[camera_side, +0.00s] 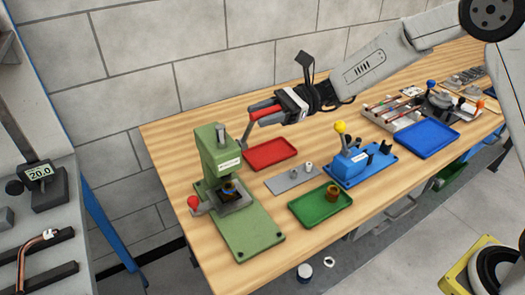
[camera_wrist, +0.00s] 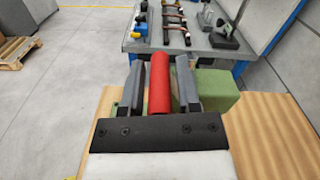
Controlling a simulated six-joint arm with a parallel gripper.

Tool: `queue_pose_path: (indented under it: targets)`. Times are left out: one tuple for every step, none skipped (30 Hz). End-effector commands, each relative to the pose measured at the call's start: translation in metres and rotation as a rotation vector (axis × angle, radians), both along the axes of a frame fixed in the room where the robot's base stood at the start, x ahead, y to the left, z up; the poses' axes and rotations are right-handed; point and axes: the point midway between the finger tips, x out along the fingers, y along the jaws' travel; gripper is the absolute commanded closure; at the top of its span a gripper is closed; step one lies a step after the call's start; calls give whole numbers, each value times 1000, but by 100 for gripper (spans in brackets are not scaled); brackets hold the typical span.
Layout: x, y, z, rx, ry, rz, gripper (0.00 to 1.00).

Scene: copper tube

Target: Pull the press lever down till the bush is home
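The green press (camera_side: 218,165) stands at the left end of the bench. Its lever (camera_side: 246,132) rises up and right from the press head and ends in a red grip, which also shows in the wrist view (camera_wrist: 160,88). My gripper (camera_side: 266,113) is at that red grip, with one finger along each side; it looks shut on it, though any thin gap is hard to see. In the wrist view my gripper (camera_wrist: 160,86) points along the grip. A small dark and brownish part (camera_side: 230,187) sits under the press head; the bush's seating there is too small to tell.
A red-knobbed handle (camera_side: 193,203) sticks out at the press's left. A red tray (camera_side: 270,152), a grey plate (camera_side: 293,180), a green tray (camera_side: 312,208) holding a brown bush (camera_side: 333,192), and a blue fixture (camera_side: 360,165) with a yellow knob stand to the right.

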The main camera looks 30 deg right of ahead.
Motion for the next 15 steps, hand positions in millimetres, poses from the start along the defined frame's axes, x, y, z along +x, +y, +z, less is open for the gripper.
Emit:
queue_pose_path:
  targets:
    - [0, 0, 0, 0, 0, 0, 77]
    - [0, 0, 0, 0, 0, 0, 86]
    - [0, 0, 0, 0, 0, 0, 99]
    - [0, 0, 0, 0, 0, 0, 100]
    - [0, 0, 0, 0, 0, 0, 100]
    - [0, 0, 0, 0, 0, 0, 100]
    - [0, 0, 0, 0, 0, 0, 100]
    - [0, 0, 0, 0, 0, 0, 100]
    - [0, 0, 0, 0, 0, 0, 100]
    - [0, 0, 0, 0, 1, 0, 100]
    - [0, 0, 0, 0, 1, 0, 100]
    - [0, 0, 0, 0, 1, 1, 100]
    - [0, 0, 0, 0, 1, 1, 100]
    - [0, 0, 0, 0, 1, 1, 100]
    - [0, 0, 0, 0, 1, 1, 100]
